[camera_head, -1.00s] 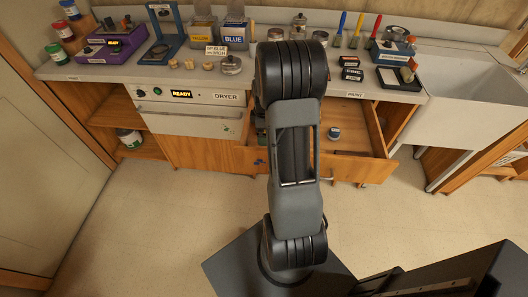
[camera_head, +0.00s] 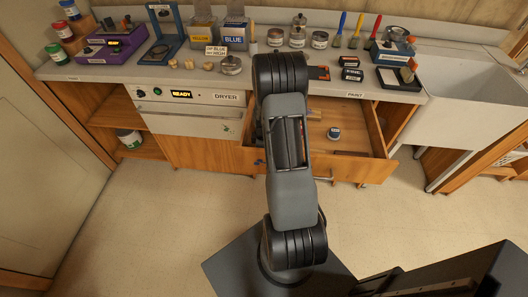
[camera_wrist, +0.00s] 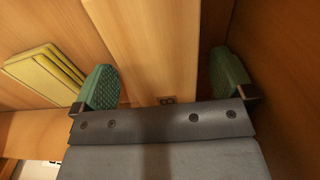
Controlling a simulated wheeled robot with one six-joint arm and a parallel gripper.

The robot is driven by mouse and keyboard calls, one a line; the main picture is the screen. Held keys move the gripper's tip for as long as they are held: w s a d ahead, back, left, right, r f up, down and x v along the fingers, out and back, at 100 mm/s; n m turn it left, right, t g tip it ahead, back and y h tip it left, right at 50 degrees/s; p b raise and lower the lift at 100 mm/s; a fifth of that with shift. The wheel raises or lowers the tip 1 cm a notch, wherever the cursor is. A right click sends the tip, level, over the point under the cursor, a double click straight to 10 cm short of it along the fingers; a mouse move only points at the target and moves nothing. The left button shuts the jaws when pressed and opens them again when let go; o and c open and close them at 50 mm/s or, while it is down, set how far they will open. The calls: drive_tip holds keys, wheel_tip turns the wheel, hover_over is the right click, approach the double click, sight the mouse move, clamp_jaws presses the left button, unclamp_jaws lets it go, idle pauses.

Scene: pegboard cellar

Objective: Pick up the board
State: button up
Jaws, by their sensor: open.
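In the wrist view, my gripper (camera_wrist: 165,88) is open, its two green textured fingertips wide apart. A pale wooden panel (camera_wrist: 150,45) runs between the fingertips, with a small dark mark near its lower end; I cannot tell whether it is the board or part of the drawer. Nothing is clearly held. A flat yellow piece with grooves (camera_wrist: 45,72) lies left of the left fingertip. In the head view, my arm hides my gripper and part of the open drawer (camera_head: 372,168).
A small dark jar (camera_head: 333,133) stands in the drawer. The counter above holds jars, brushes, labelled bins and a purple device (camera_head: 110,42). The dryer (camera_head: 190,118) is left of the drawer; a white sink (camera_head: 465,95) is at right. Drawer walls rise close around my gripper.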

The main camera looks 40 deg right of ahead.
drive_tip(key=shift+f, duration=0.1)
drive_tip(key=c, duration=1)
